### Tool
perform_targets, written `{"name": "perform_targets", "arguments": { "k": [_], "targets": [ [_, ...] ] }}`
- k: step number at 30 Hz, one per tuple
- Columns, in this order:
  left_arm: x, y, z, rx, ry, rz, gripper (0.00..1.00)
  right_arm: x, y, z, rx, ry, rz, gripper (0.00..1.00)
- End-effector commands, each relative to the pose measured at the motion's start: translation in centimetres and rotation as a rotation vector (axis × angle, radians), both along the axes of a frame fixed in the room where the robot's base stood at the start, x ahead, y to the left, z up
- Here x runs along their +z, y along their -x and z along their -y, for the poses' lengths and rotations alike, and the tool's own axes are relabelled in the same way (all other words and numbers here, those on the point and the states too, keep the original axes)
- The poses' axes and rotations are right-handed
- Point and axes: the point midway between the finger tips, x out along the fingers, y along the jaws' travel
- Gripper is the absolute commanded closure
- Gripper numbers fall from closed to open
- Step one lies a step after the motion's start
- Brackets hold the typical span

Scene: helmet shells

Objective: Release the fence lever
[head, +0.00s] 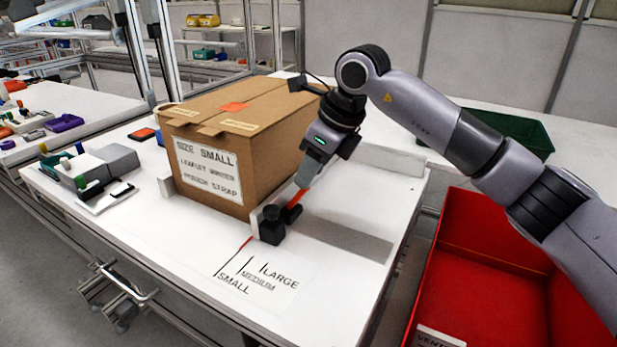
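The orange-red fence lever (297,199) rises at a slant from a black clamp block (271,226) on the white table. The clamp sits at the front end of a low white fence (254,220), beside the cardboard box. My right gripper (307,178) points down at the lever from above right, its fingertips at the lever's upper end. The fingers are small and overlap the lever, so I cannot tell whether they are closed on it. My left gripper is not in view.
The cardboard box (206,166) labelled SIZE SMALL stands left of the lever. Table markings (262,272) read SMALL, MEDIUM and LARGE. A red bin (492,242) is at right, a dark green bin (502,134) behind my arm. Small tools lie at left. The table front is clear.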

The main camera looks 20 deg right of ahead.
Motion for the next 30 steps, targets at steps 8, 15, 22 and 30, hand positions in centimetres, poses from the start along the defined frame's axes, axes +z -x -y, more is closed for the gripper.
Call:
{"name": "perform_targets", "arguments": {
  "k": [8,15,22,30],
  "targets": [
    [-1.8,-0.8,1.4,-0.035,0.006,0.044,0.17,-0.7,0.7,-0.3,0.366,0.211,0.211,0.62],
    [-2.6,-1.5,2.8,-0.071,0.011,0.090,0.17,-0.7,1.6,-0.5,0.736,0.468,0.396,0.62],
    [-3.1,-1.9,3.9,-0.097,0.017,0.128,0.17,-0.6,2.6,-0.7,1.032,0.704,0.518,0.62],
    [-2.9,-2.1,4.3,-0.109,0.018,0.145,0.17,-0.5,2.9,-0.7,1.166,0.820,0.560,0.62]
  ]
}}
